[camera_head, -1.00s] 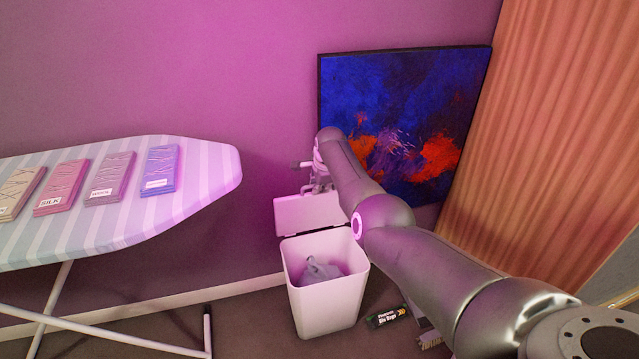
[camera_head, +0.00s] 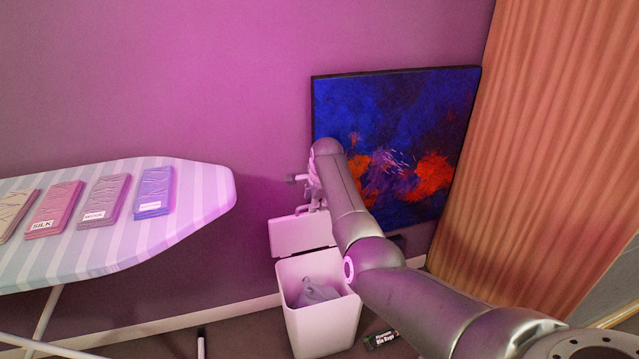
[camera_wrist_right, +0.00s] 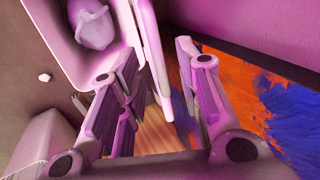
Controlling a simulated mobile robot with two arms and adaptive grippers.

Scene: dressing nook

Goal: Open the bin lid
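The white bin (camera_head: 322,322) stands on the floor by the wall, with a crumpled grey bag (camera_head: 318,292) inside. Its lid (camera_head: 302,235) is raised, standing up at the back edge. My right gripper (camera_head: 314,205) is above the lid's top edge, partly hidden by my own arm. In the right wrist view, my right gripper (camera_wrist_right: 160,100) has its two fingers spread apart, and the lid (camera_wrist_right: 155,50) shows as a thin edge beyond them. The bin's opening with the bag (camera_wrist_right: 92,25) is at the upper left there. My left gripper is not in view.
An ironing board (camera_head: 110,235) with several labelled folded cloths (camera_head: 103,200) stands at left. A blue and orange painting (camera_head: 400,140) leans on the wall behind my arm. A bin bag box (camera_head: 380,338) lies right of the bin. An orange curtain (camera_head: 550,150) hangs at right.

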